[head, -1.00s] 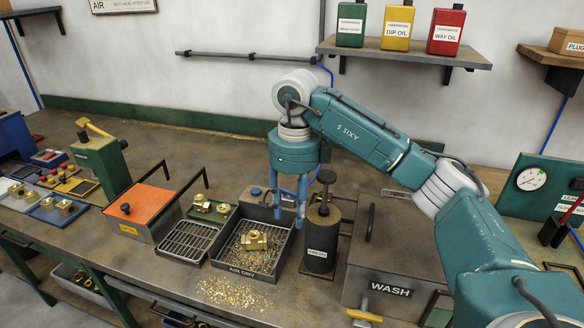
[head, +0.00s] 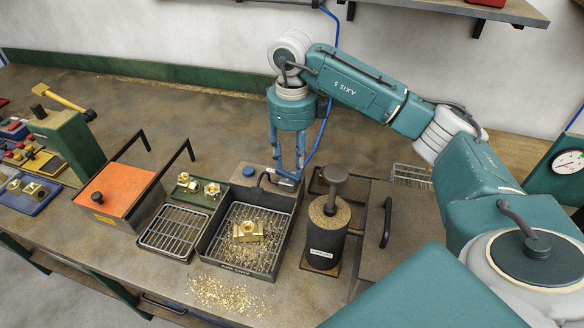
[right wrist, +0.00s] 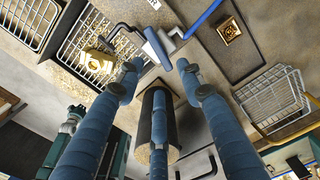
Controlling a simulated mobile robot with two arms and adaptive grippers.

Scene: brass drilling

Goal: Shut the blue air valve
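The blue air valve shows in the right wrist view as a blue lever (right wrist: 157,48) beside a pale fitting, with a blue hose close to it and a dark bent pipe on its left. My right gripper (right wrist: 158,74) is open, its blue fingers spread either side of the lever; I see no contact. In the head view my right gripper (head: 287,170) points down at the back right corner of the air dry tray (head: 203,243), and its fingers partly hide the valve. My left gripper is in neither view now.
A brass part (head: 248,231) lies among chips in the tray. A dark cylinder with a plunger (head: 326,235) stands close to the right, beside the grey wash box (head: 372,225). An orange-lidded box (head: 118,190) stands left.

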